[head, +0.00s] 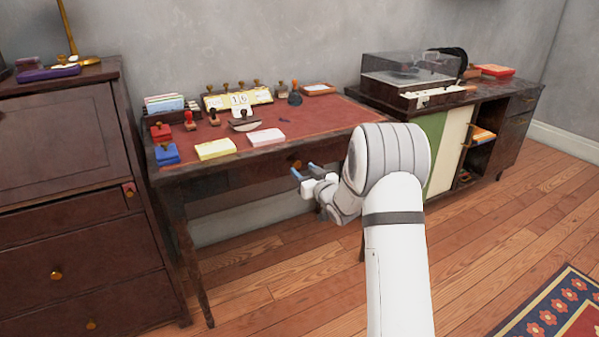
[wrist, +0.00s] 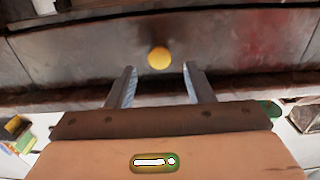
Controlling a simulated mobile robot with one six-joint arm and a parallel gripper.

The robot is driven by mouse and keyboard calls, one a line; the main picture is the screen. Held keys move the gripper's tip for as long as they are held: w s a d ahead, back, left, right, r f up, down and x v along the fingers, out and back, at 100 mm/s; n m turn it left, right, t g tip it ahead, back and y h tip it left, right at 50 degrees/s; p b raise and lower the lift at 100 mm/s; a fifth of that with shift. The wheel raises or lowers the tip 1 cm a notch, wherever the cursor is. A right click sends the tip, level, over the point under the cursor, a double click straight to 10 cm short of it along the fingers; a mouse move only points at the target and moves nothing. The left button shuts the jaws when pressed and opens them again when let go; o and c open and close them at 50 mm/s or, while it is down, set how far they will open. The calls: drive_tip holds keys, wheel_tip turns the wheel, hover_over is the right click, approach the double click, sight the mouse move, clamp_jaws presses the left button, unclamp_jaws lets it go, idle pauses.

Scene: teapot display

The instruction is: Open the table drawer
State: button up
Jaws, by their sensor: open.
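The dark wooden table (head: 188,176) with a red top stands against the wall in the head view. Its drawer has a round brass knob (head: 296,164) on the front. In the wrist view the drawer front (wrist: 100,52) fills the upper part, and the yellow knob (wrist: 159,58) sits near the middle. My gripper (head: 306,172) is in front of the drawer front. In the wrist view my gripper (wrist: 160,80) is open, its two fingers on either side of the knob's line, with the knob a little beyond the tips. The drawer looks flush with the table. My arm hides the table's right front.
Stamps, card stacks (head: 266,134) and a calendar (head: 240,99) stand on the table top. A dark cabinet (head: 65,180) is close on the left. A low sideboard with a record player (head: 408,72) is on the right. The wooden floor (head: 262,255) in front is clear.

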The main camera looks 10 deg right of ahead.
drive_tip(key=shift+x, duration=1.4)
drive_tip(key=shift+c, duration=0.5)
